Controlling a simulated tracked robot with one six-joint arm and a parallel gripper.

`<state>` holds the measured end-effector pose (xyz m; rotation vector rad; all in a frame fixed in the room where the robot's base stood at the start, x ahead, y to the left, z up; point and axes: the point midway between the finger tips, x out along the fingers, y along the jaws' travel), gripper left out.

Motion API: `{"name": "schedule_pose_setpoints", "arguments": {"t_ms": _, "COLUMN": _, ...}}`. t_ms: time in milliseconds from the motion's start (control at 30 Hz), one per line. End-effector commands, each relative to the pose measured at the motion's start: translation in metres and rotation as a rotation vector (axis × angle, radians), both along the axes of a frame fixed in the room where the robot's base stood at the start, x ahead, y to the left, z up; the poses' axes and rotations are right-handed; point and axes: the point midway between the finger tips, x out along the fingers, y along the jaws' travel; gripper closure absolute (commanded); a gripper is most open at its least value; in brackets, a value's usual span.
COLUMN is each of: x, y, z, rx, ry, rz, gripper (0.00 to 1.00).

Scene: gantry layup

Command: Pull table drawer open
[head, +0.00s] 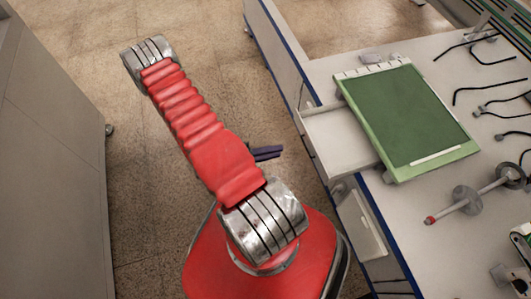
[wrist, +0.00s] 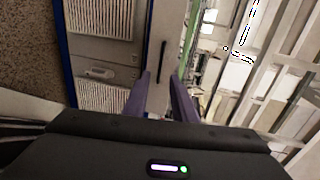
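The table (head: 395,222) has a pale top and blue edges, at the right in the head view. A pale drawer-like panel (head: 340,142) juts past its blue edge, partly under a green board. My gripper's purple fingers (head: 267,153) show just left of the table, partly hidden behind my red arm. In the wrist view, my gripper (wrist: 160,80) is open, with a clear gap between the fingers. A pale panel with a dark bar handle (wrist: 163,52) lies beyond the fingertips, in line with the gap. I cannot tell how far off the handle is.
The green board (head: 410,115) lies on the table, with black hooked rods (head: 480,97) and a metal shaft (head: 466,198) to its right. Vented panels (wrist: 98,100) show in the wrist view. A grey cabinet (head: 50,160) stands at the left; speckled floor (head: 140,190) is clear between.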

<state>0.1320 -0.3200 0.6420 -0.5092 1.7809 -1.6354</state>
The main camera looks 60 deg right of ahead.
Motion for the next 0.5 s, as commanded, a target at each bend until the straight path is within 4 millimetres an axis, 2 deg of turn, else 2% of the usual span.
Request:
{"name": "schedule_pose_setpoints", "arguments": {"t_ms": 200, "x": 0.017, "y": 0.014, "z": 0.005, "rx": -0.001, "ry": -0.001, "rz": 0.002, "gripper": 0.75}}
{"name": "schedule_pose_setpoints", "arguments": {"t_ms": 500, "x": 0.021, "y": 0.02, "z": 0.006, "rx": -0.001, "ry": -0.001, "rz": 0.0, "gripper": 0.75}}
